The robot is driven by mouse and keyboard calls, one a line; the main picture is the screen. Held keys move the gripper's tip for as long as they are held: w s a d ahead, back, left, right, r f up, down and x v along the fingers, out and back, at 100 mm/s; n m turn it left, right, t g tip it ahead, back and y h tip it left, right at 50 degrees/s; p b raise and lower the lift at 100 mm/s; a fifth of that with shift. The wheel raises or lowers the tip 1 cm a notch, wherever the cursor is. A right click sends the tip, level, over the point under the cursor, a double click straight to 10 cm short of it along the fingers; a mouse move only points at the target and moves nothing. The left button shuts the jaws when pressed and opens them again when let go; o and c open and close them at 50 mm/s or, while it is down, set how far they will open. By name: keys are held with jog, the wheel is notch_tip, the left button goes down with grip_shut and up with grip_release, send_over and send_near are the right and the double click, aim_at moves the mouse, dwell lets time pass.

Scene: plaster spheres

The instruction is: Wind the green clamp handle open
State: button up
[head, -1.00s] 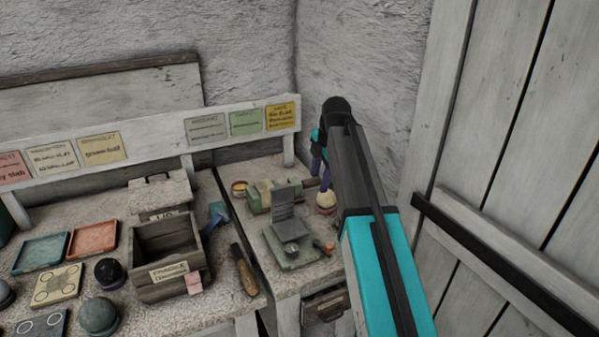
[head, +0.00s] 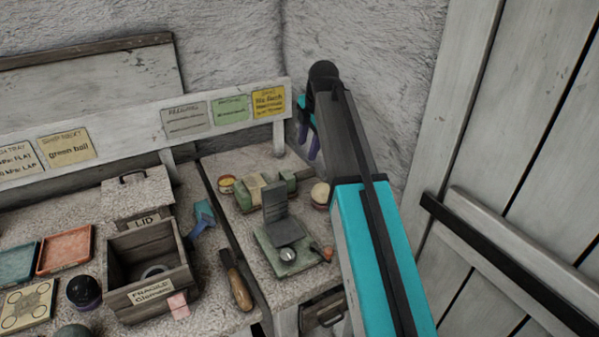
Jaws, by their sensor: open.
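A green clamp (head: 289,180) sits on the small right-hand table near the wall, with a pale block (head: 257,188) between its jaws. A short bar sticks out at its right end; I cannot tell whether this is the handle. In front is a green base (head: 270,262) with a raised grey plate and a small orange-brown knob (head: 327,253) at its right. My gripper (head: 308,145) has purple and teal fingers, partly hidden behind my arm. It is open and apart from the clamp, above and to its right in the picture.
A cream ball (head: 320,193) stands right of the clamp, beside my arm. A small yellow-topped pot (head: 227,184) is left of it. A wooden box (head: 150,252), lid box (head: 140,195) and wooden-handled tool (head: 238,288) lie left. Walls close off the back.

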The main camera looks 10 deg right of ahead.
aim_at(302, 174)
jog(key=shift+w+f, duration=0.1)
jog(key=shift+p+x, duration=1)
jog(key=shift+x, duration=5.75)
jog(key=shift+c, duration=0.3)
jog(key=shift+f, duration=0.15)
jog(key=c, duration=1)
